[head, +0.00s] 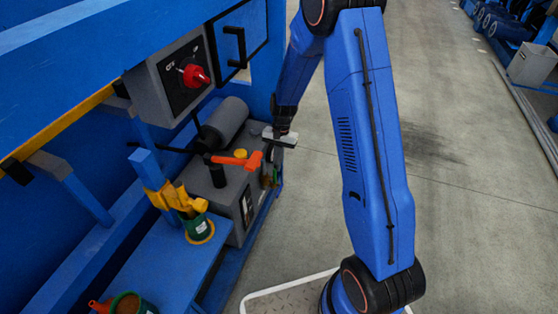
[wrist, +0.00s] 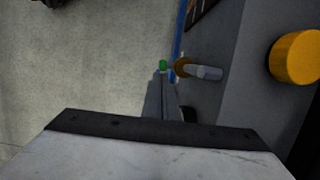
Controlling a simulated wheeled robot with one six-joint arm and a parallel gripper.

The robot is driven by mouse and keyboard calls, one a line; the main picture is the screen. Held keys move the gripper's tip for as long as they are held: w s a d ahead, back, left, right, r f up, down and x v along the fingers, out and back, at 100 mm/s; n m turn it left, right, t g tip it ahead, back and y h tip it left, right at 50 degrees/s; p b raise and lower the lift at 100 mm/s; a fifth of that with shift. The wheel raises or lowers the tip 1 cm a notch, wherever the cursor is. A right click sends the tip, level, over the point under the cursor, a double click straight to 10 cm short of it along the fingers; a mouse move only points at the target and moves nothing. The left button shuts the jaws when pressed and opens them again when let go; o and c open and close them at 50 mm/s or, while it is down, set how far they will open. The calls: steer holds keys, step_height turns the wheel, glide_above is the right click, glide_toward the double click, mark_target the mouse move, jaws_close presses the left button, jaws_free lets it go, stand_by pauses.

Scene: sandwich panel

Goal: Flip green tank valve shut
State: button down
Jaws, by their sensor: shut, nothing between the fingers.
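A small green handle (wrist: 163,66) shows just past my fingertips in the wrist view. Beside it is a brass fitting (wrist: 183,67) with a pale metal stem on the side of the grey tank (wrist: 228,80). In the head view a green bit (head: 265,179) shows at the right side of the tank (head: 215,185), partly hidden and too small to read its angle. My gripper (wrist: 159,78) is shut and empty, its fingers close to the green handle; contact cannot be told. In the head view my gripper (head: 271,152) hangs at the tank's right edge.
A yellow cap (head: 240,153) and an orange-red lever (head: 238,161) sit on top of the tank. A grey cylinder (head: 226,122) lies behind. A grey box with a red knob (head: 193,76) is above left. The floor (head: 450,190) at right is clear.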

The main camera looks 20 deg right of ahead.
mark_target(274, 170)
steer(key=shift+s+a+r+t+h, duration=0.15)
steer(key=shift+s+a+t+h, duration=0.15)
steer(key=shift+s+t, duration=0.15)
stand_by(0.5)
steer(key=shift+s+a+r, duration=0.15)
steer(key=shift+s+a, duration=0.55)
steer(key=shift+s, duration=0.25)
steer(key=s+a+f, duration=0.4)
steer(key=s, duration=0.1)
steer(key=shift+s+a+f, duration=0.15)
steer(key=shift+s, duration=0.25)
stand_by(0.5)
